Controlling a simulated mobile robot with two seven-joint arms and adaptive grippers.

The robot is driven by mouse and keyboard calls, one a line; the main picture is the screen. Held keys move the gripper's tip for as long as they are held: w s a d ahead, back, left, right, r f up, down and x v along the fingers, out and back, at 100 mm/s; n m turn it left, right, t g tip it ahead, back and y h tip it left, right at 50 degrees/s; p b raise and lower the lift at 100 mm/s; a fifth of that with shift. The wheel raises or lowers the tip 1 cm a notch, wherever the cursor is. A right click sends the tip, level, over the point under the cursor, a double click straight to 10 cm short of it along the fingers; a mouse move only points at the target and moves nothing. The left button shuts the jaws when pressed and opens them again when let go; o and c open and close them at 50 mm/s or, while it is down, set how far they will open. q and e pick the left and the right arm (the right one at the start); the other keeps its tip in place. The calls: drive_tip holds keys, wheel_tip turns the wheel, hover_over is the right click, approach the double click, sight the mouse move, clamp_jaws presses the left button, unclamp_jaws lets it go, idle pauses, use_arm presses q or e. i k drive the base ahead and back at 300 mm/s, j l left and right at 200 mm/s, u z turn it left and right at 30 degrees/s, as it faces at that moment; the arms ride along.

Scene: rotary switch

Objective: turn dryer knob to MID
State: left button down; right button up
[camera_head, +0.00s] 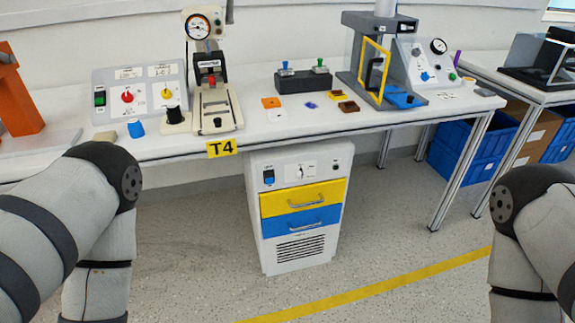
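A white cabinet (252,215) with a yellow drawer (302,197), a blue drawer (301,221) and a slotted vent stands on the floor under the table; it looks like the dryer. Its top panel has a small dark knob (300,172) on a white dial plate in the middle. The dial lettering and the knob's setting are too small to read. A blue-and-black switch (268,177) sits left of the knob and a small dark round part sits to its right. My two arms show at the lower left and lower right, away from the cabinet. Neither gripper is in view.
The white table (345,122) above the cabinet holds a control panel with red and yellow knobs (127,97), a gauge press (214,95) and a yellow-framed machine (374,70). The table edge overhangs the cabinet top. Blue bins (460,155) stand at right. Floor before the cabinet is clear.

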sight(301, 174)
drive_tip(key=i+j+z, duration=0.15)
drive_tip(key=j, duration=0.55)
drive_tip(key=j+z, duration=0.2)
drive_tip(key=j, duration=0.45)
